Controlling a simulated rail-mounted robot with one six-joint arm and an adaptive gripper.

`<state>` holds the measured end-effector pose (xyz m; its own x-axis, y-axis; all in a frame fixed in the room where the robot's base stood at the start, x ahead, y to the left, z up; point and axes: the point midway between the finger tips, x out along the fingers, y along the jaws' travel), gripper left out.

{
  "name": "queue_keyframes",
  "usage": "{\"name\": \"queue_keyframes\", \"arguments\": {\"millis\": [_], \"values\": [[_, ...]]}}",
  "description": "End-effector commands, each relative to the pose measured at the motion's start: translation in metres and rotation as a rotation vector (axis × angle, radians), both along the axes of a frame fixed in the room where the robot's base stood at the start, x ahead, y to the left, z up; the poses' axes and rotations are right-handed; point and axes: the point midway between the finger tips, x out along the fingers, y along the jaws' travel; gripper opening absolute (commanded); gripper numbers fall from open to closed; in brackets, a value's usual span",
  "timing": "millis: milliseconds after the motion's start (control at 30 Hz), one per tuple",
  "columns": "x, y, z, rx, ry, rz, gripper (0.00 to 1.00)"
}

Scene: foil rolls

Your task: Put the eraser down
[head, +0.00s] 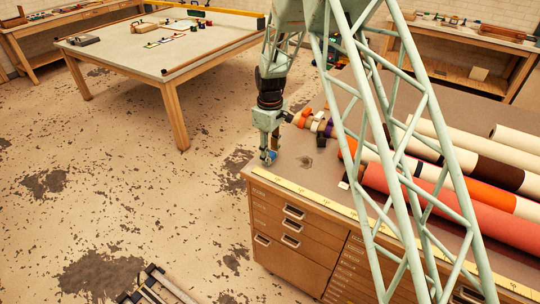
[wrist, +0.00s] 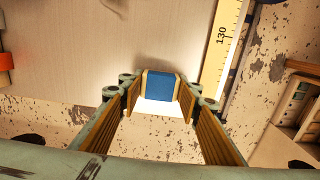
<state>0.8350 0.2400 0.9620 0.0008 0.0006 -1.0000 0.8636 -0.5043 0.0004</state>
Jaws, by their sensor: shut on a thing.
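The eraser (wrist: 160,87) shows in the wrist view as a small block with a blue middle and pale parts around it. My gripper (wrist: 160,97) is shut on it, with one finger pad at each side. In the head view my gripper (head: 269,156) points down at the near left corner of the drawer cabinet's top (head: 290,165), and the blue of the eraser (head: 271,155) shows at its fingertips. I cannot tell whether the eraser touches the surface. The fingers partly hide its sides.
A yellow ruler strip (head: 305,192) runs along the cabinet's front edge, close to my gripper. Tape rolls (head: 318,123) stand behind it, and long rolls (head: 455,205) lie to the right. A dark round mark (head: 305,162) lies nearby. Open floor (head: 150,200) is beyond the left edge.

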Motion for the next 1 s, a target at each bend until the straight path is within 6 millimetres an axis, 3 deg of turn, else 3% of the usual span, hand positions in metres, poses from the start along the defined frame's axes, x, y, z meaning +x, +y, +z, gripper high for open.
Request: {"name": "queue_keyframes", "arguments": {"millis": [167,200,367,767,1000], "values": [[0.000,0.000,-0.003,0.000,0.000,0.000,0.20],[0.000,0.000,-0.004,0.000,0.000,0.000,0.32],[0.000,0.000,-0.003,0.000,0.000,0.000,0.45],[0.000,0.000,-0.001,0.000,0.000,0.000,0.45],[0.000,0.000,0.012,0.000,-0.001,0.000,0.45]]}}
